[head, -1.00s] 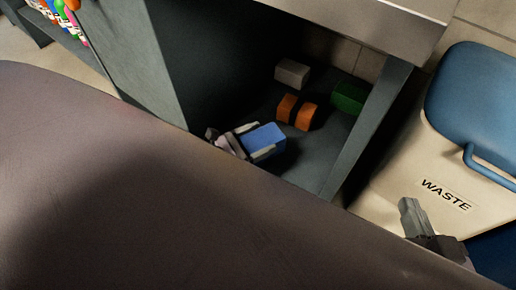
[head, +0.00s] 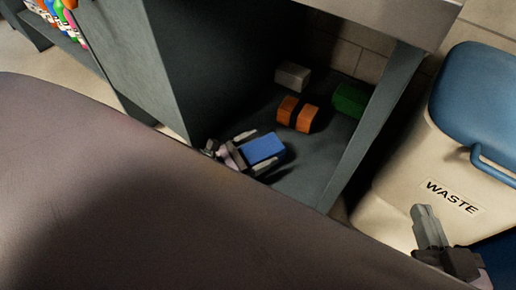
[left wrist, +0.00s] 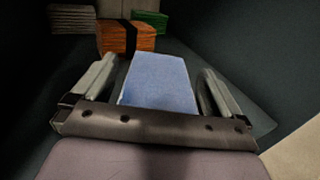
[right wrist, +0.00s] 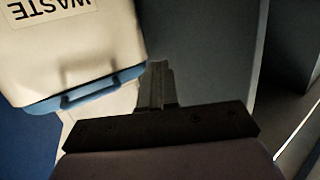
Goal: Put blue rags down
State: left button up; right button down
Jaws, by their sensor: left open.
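The blue rags (head: 262,148) are a block-shaped stack resting on the floor of a dark grey cabinet compartment. They also show in the left wrist view (left wrist: 158,82), between the spread fingers. My left gripper (head: 254,150) is open around the blue rags, with a gap on each side in the left wrist view. My right gripper (head: 427,226) is outside the cabinet, in front of the waste bin. Its fingers appear close together and nothing shows between them in the right wrist view (right wrist: 157,84).
Orange rags with a dark band (head: 297,114), grey rags (head: 292,76) and green rags (head: 349,99) sit deeper in the compartment (head: 312,178). The cabinet side panel (head: 372,125) stands right of them. A cream waste bin (head: 410,165) with a blue lid is at the right. Bottles (head: 60,18) stand at upper left.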

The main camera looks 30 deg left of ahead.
pick_arm(q)
jog(key=shift+s+a+r, duration=0.1)
jog(key=shift+s+a, duration=0.05)
jog(key=shift+s, duration=0.2)
jog(key=p+v, duration=0.2)
jog(key=v, duration=0.9)
jog(key=shift+a, duration=0.15)
pick_arm(e)
jog(key=shift+w+a+f+m+g+y, duration=0.15)
jog(key=shift+a+m+g, duration=0.05)
jog(key=shift+a+g, duration=0.15)
jog(key=shift+w+a+f+m+g+y, duration=0.15)
jog(key=shift+a+m+g, duration=0.1)
jog(key=shift+a, duration=0.1)
jog(key=shift+r, duration=0.15)
